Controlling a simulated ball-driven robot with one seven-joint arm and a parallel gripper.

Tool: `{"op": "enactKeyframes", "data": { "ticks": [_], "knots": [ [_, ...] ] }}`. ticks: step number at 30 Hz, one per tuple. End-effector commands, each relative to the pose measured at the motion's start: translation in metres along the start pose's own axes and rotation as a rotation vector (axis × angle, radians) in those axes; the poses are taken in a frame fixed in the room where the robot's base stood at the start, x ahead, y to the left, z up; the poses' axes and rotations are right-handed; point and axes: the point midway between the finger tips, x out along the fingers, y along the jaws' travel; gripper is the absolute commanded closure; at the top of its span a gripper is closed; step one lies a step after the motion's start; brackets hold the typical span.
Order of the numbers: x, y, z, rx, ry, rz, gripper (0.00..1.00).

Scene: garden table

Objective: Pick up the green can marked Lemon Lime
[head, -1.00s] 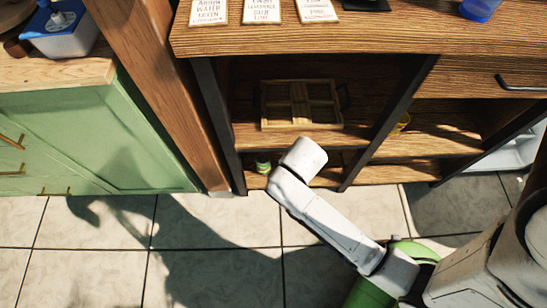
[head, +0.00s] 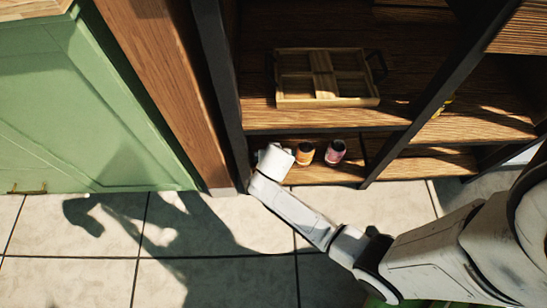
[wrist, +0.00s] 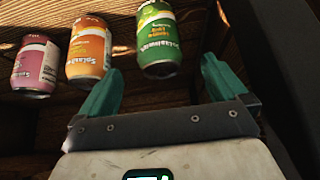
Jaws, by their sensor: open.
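The green can (wrist: 158,42) stands on the low shelf, at the top centre of the wrist view. My gripper (wrist: 162,72) is open and empty, with its two teal fingers apart. The can is ahead of the gap between the fingertips, and I see no finger closed on it. In the head view my white wrist hides most or all of the green can, and the fingers are hidden too.
An orange can (wrist: 88,50) stands just left of the green one, with a pink can (wrist: 36,65) farther left. A dark shelf post (head: 222,85) is close to my wrist. A wooden divided tray (head: 325,101) sits on the shelf above.

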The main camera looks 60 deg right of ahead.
Motion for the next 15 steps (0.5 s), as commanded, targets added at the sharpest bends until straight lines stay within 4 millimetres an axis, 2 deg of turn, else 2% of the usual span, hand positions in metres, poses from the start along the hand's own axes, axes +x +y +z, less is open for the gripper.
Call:
{"op": "enactKeyframes", "data": {
  "ticks": [1,3,11,15],
  "knots": [
    [0.012,0.000,0.002,0.001,-0.001,0.002,0.01],
    [0.019,0.000,0.001,0.001,0.000,0.001,0.01],
    [0.032,0.000,0.000,0.001,-0.001,0.001,0.01],
    [0.049,0.001,-0.001,0.001,-0.002,0.002,0.01]
  ]
}}
